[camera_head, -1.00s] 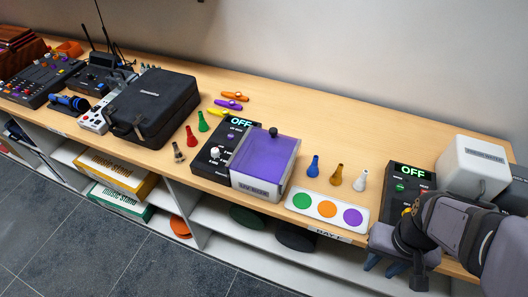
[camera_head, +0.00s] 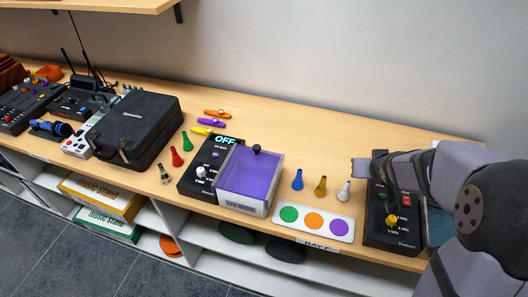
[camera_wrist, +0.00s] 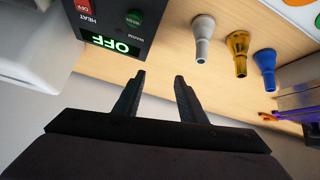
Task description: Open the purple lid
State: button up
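The purple lid (camera_head: 252,172) is a see-through purple panel with a black knob (camera_head: 257,149). It lies shut on a clear-walled box (camera_head: 243,206), attached beside a black control panel (camera_head: 214,155) reading OFF. My gripper (camera_head: 356,169) is to the right of the lid, beyond the small mouthpieces and apart from the lid. In the wrist view my gripper (camera_wrist: 158,78) has its two fingers apart with nothing between them. Only an edge of what looks like the box shows at the right of the wrist view; the knob is not clear there.
Blue (camera_head: 298,180), gold (camera_head: 320,187) and white (camera_head: 344,191) mouthpieces stand between gripper and box, behind a card of coloured dots (camera_head: 313,224). A second control panel (camera_head: 378,217) is under my arm. A wall shelf (camera_head: 90,5) overhangs upper left. The table behind the lid is clear.

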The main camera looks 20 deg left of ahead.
aim_at(264, 158)
jog(key=w+a+r+n+t+y, duration=0.1)
jog(key=w+a+n+y, duration=0.15)
jog(key=a, duration=0.25)
jog(key=w+a+r+n+t+y+b, duration=0.1)
jog(key=w+a+y, duration=0.15)
jog(key=a, duration=0.25)
jog(key=w+a+r+n+t+y, duration=0.1)
jog(key=a+n+y, duration=0.15)
jog(key=a, duration=0.25)
jog(key=s+a+f+n+g+y+b, duration=0.2)
jog(key=s+a+n+g+y+b, duration=0.35)
jog(key=s, duration=0.75)
jog(key=shift+w+a+r+m+t+y+p, duration=0.15)
jog(key=shift+w+a+y+p, duration=0.25)
jog(key=shift+a, duration=1)
jog(key=shift+w+a+f+m+t+y+p, duration=0.1)
jog(key=shift+w+a+t+y+p, duration=0.35)
jog(key=shift+a, duration=1)
jog(key=shift+w+a+r+m+t+y+p, duration=0.1)
jog(key=shift+w+a+y+p, duration=0.3)
jog(key=shift+a, duration=1)
jog(key=shift+w, duration=0.1)
grip_shut()
